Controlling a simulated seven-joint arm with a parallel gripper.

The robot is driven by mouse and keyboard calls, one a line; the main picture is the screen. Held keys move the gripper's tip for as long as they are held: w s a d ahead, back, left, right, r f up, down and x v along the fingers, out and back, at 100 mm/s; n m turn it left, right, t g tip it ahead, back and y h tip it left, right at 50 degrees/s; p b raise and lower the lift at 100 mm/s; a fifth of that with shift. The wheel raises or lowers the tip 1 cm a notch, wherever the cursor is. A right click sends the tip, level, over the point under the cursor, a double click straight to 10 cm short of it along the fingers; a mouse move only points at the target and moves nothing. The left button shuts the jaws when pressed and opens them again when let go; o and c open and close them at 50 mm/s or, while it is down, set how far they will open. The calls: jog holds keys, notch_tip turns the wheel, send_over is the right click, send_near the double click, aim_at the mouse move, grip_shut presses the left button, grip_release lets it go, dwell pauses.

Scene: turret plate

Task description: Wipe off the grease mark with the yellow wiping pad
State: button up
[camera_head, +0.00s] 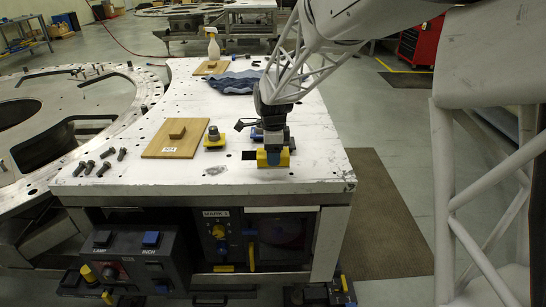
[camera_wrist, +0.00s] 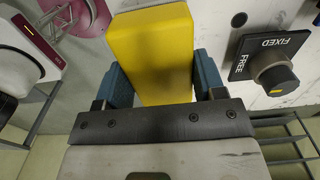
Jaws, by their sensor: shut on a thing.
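My gripper (camera_head: 273,157) is shut on the yellow wiping pad (camera_head: 262,160), low over the front right part of the white plate. In the wrist view the pad (camera_wrist: 151,50) sits between the blue fingers of my gripper (camera_wrist: 152,80). I cannot tell whether the pad touches the plate. A grey smudge (camera_head: 215,170) lies on the plate left of the pad, near the front edge, and may be the grease mark. A small black patch (camera_head: 248,155) shows right beside the pad; I cannot tell what it is.
Several bolts (camera_head: 104,160) lie at the front left. A blue cloth (camera_head: 235,82) and spray bottle (camera_head: 213,45) are further back. The wrist view shows a FREE/FIXED knob (camera_wrist: 277,79).

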jog(key=shift+r, duration=1.55)
jog(key=shift+a, duration=0.1)
jog(key=shift+w+a, duration=0.2)
jog(key=shift+a, duration=0.45)
jog(key=w+a+r, duration=0.1)
jog(key=a, duration=2)
jog(key=shift+w, duration=0.2)
